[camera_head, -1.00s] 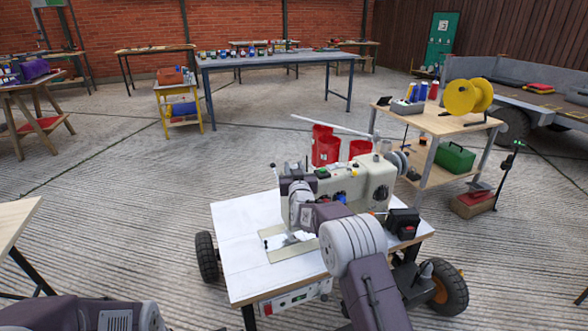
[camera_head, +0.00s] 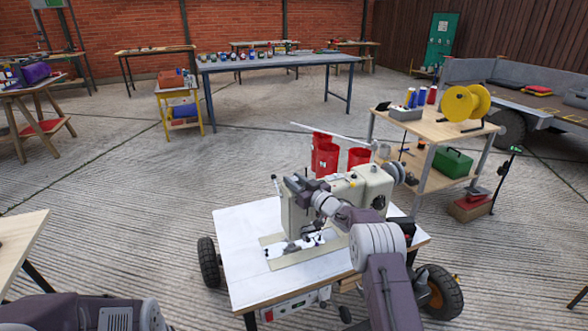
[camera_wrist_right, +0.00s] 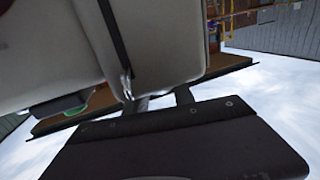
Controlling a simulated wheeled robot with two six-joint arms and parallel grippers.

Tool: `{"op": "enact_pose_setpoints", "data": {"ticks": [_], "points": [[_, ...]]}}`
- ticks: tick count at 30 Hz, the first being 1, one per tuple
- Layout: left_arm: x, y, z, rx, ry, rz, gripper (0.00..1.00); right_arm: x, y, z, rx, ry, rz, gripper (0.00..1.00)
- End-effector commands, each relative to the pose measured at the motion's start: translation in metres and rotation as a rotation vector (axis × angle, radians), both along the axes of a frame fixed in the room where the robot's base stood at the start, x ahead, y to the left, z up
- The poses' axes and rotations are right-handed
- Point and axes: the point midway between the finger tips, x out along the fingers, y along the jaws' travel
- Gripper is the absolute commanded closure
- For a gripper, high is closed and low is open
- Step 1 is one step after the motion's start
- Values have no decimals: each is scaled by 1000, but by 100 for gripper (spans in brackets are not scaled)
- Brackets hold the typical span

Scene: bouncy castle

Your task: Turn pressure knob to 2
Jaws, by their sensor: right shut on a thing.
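A cream sewing machine (camera_head: 370,186) stands on a white-topped wheeled table (camera_head: 236,235). My right arm reaches over the table to the machine's left head. My right gripper (camera_head: 301,184), dark purple, is at the top of that head. In the right wrist view the machine's pale body (camera_wrist_right: 50,55) fills the upper left, and the gripper's fingers (camera_wrist_right: 163,98) point at it. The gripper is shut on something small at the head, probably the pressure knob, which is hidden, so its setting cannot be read. My left arm shows at the lower left, its gripper out of view.
Red bins (camera_head: 325,158) stand behind the machine. A wooden bench (camera_head: 432,124) with a yellow reel (camera_head: 464,102) is at the right. A table edge (camera_head: 20,235) juts in at the left. The floor left of the wheeled table is clear.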

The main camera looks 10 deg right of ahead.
Motion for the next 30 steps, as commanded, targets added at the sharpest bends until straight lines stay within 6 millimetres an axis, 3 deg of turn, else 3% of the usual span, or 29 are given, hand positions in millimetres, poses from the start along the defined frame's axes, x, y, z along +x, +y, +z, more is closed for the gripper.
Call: {"op": "enact_pose_setpoints", "data": {"ticks": [1, 9, 29, 30], "points": [[0, 0, 13, 0, 0, 0, 64, 1, -2, 7, 1, -1, 23, 100], [0, 0, 27, 0, 1, 0, 64, 1, -1, 2, 1, -4, 138, 100], [0, 0, 31, 0, 1, 0, 64, 1, 0, 2, 1, -7, 186, 100], [0, 0, 31, 0, 1, 0, 64, 1, 0, 2, 1, -7, 186, 62]]}}
